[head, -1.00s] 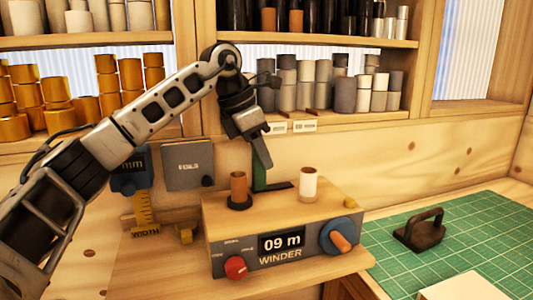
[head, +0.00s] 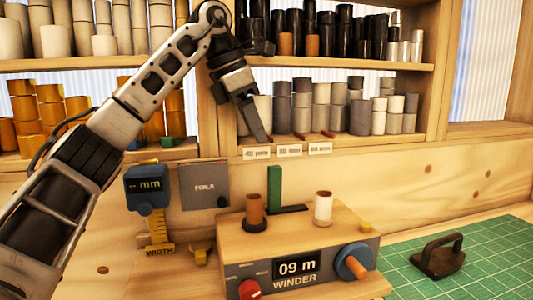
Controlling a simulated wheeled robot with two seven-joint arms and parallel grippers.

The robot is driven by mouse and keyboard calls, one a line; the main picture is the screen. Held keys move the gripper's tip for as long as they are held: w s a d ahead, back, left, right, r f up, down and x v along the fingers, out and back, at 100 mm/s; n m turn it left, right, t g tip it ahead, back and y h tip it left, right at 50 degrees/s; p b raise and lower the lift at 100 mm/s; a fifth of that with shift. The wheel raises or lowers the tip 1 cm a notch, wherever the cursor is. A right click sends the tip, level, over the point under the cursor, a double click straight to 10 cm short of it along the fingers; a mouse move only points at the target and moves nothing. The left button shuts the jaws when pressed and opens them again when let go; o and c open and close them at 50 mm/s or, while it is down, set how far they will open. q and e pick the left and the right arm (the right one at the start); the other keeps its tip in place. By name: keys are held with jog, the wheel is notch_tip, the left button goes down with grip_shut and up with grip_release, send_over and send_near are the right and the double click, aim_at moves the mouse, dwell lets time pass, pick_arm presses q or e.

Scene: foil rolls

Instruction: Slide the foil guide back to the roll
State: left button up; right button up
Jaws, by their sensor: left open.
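The winder (head: 242,262) stands on the bench with its display reading 09 m. On its top are a brown roll (head: 255,209) on a dark round base, a white roll (head: 323,207) and an upright green piece (head: 274,188) with a dark flat foot. The green piece stands between and behind the rolls; I take it for the foil guide. My left gripper (head: 258,130) is open and empty, its fingers pointing down in front of the lower shelf. It is above the green piece and apart from it. My right gripper is not in view.
Shelves (head: 330,149) of silver, grey, black and gold rolls line the back wall. A width gauge (head: 150,205) and a foils book (head: 204,186) are left of the winder. A green cutting mat (head: 490,262) with a dark handled tool (head: 437,256) lies to the right.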

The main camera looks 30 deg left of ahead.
pick_arm(q)
jog(key=p+v, duration=0.1)
jog(key=v, duration=0.3)
jog(key=shift+s+a+r, duration=0.1)
jog(key=shift+r, duration=0.2)
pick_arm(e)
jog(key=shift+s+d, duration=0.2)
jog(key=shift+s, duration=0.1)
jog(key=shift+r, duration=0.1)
